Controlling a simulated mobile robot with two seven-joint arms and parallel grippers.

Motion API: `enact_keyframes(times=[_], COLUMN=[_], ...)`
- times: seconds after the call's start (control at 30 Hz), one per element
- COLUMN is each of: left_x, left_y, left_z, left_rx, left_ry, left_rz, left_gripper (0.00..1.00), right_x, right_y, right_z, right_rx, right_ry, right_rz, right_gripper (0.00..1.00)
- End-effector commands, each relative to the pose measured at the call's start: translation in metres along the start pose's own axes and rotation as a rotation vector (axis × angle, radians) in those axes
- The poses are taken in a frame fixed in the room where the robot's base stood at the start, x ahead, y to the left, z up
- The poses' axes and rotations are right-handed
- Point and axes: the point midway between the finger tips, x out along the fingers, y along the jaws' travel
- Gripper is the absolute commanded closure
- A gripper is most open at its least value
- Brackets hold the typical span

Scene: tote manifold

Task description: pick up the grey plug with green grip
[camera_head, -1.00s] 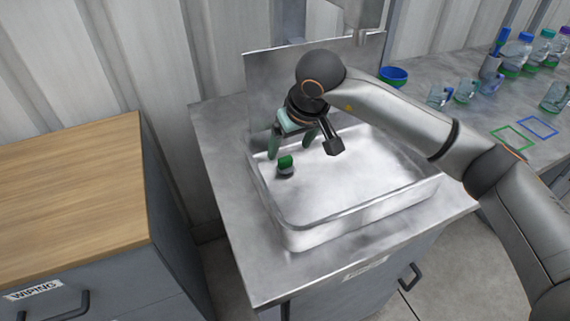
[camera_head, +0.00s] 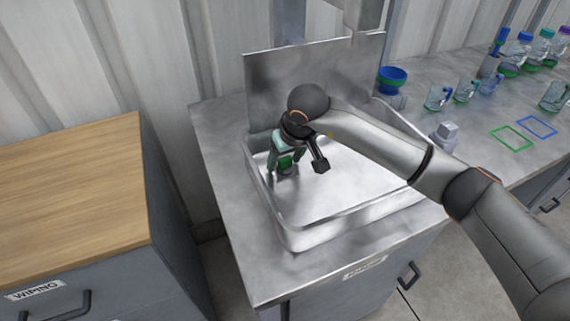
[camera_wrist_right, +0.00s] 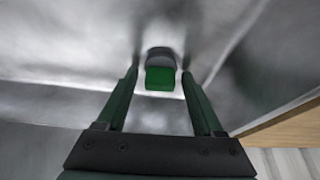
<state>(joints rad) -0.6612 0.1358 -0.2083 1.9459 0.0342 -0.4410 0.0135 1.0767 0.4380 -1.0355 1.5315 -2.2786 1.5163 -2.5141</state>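The grey plug with green grip (camera_head: 286,162) stands in the metal sink basin (camera_head: 345,216) near its left side. In the right wrist view the plug (camera_wrist_right: 160,77) shows its green grip toward me and its grey body behind. My right gripper (camera_head: 284,170) is down in the basin at the plug. In the wrist view its two fingers (camera_wrist_right: 161,80) are spread on either side of the plug, with a gap to each side, not touching it. My left gripper is not in view.
The basin walls rise around the plug, and a metal backsplash (camera_head: 262,95) stands behind. A wooden-topped cabinet (camera_head: 75,190) is at the left. Blue bowls (camera_head: 392,78), glass mugs (camera_head: 437,98) and bottles stand on the counter at the right.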

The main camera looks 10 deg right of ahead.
Motion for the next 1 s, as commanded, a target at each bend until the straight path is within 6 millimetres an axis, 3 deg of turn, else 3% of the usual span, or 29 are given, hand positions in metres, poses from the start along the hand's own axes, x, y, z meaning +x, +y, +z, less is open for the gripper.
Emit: enact_keyframes(times=[0.07,0.6,1.0], left_x=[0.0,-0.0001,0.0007], left_y=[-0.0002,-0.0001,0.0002], left_z=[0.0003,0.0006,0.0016], left_rx=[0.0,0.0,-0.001], left_ry=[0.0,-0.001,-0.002], left_rz=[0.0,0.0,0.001], left_gripper=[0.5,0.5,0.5], right_x=[-0.0002,-0.0004,-0.0059], right_y=[0.0001,0.0002,0.0006], right_z=[-0.0001,-0.0001,-0.003], right_rx=[0.0,0.0,0.0], right_ry=[0.0,0.0,0.003], right_rz=[0.0,0.0,0.001], right_gripper=[0.41,1.0,1.0])
